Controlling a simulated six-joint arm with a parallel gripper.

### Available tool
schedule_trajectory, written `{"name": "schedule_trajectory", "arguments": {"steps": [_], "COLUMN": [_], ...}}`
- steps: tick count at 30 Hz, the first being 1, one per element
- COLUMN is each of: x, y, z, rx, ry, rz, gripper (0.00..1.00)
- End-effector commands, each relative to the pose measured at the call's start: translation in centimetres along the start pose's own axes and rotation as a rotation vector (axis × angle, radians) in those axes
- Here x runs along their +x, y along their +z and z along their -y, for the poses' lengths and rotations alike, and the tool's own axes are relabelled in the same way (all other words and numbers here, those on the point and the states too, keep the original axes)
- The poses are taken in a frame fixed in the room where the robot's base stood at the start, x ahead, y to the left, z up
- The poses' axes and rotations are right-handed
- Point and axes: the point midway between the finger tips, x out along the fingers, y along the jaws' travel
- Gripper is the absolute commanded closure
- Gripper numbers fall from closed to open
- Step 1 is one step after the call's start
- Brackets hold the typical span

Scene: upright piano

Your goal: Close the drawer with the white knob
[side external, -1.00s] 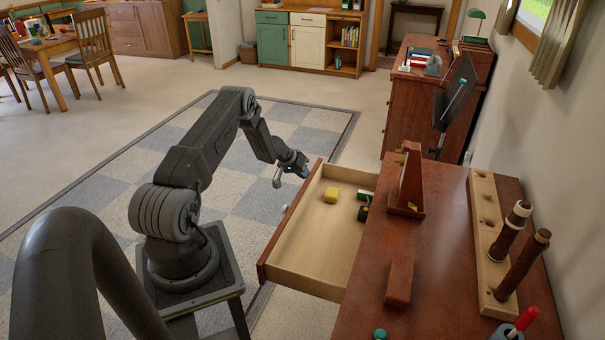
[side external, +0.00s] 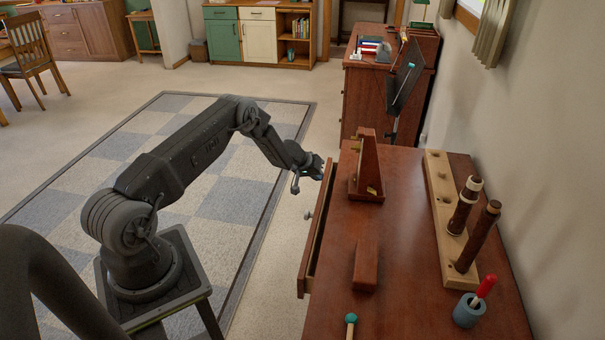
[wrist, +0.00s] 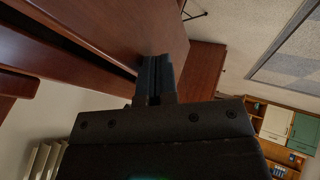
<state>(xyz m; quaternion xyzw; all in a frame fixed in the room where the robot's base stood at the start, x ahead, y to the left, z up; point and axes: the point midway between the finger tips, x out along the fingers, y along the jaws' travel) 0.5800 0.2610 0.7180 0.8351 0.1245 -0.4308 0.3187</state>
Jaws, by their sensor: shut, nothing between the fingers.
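The drawer (side external: 318,228) is a reddish-brown wooden one in the left side of the piano-top-like wooden cabinet (side external: 400,225). It stands out only a little, with a narrow dark gap behind its front. Its small pale knob (side external: 308,214) shows on the front face. My gripper (side external: 319,172) is at the far end of the drawer front, close against it; whether it touches is hard to tell. In the wrist view my gripper's dark fingers (wrist: 155,80) are together and empty, beside a reddish wood panel (wrist: 135,30). The drawer's contents are hidden.
On the cabinet top stand a wooden wedge-shaped block (side external: 367,172), a small wooden block (side external: 366,262), a pale rack (side external: 445,210) with dark cylinders, and a blue-grey cup (side external: 467,310).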

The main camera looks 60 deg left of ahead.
Motion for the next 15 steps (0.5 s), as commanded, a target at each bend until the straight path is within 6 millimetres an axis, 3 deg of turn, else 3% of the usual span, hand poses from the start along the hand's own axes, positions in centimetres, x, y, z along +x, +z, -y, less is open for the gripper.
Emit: {"name": "schedule_trajectory", "arguments": {"steps": [6, 15], "x": [0.8, 1.0], "y": [0.0, 0.0], "z": [-1.6, -1.8], "rx": [0.000, 0.000], "ry": [0.000, -0.001], "rz": [0.000, 0.000], "gripper": [1.00, 1.00]}}
